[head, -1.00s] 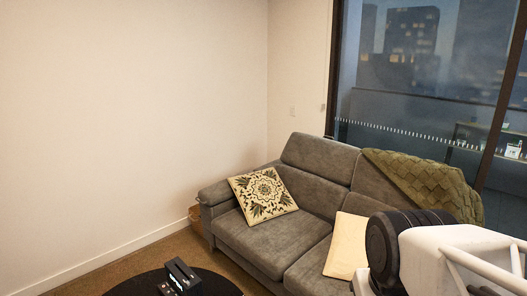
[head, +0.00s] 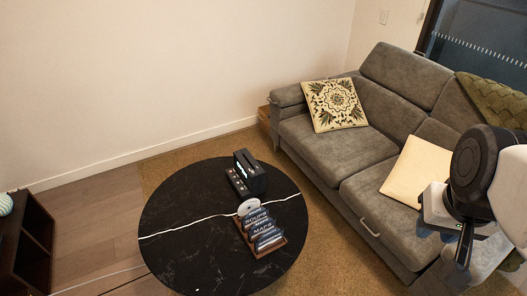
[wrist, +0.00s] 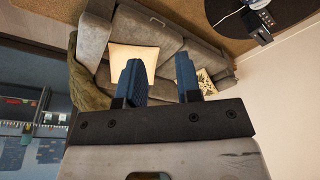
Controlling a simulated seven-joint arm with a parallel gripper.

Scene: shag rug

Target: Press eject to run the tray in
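A black box-shaped player (head: 254,171) stands on the round black table, with a lower front part bearing small light marks. A pale disc (head: 248,207) lies just in front of it; I cannot tell whether it rests on an extended tray. The eject button cannot be made out. In the wrist view the player (wrist: 262,36) is small and far off at the upper right. My gripper (wrist: 158,80) is open and empty, its two blue fingers apart. In the head view it is at the right, in front of the sofa, well away from the player.
A white cord crosses the tabletop. A grey sofa (head: 340,150) with cushions stands to the right. A dark shelf (head: 30,235) is at the far left.

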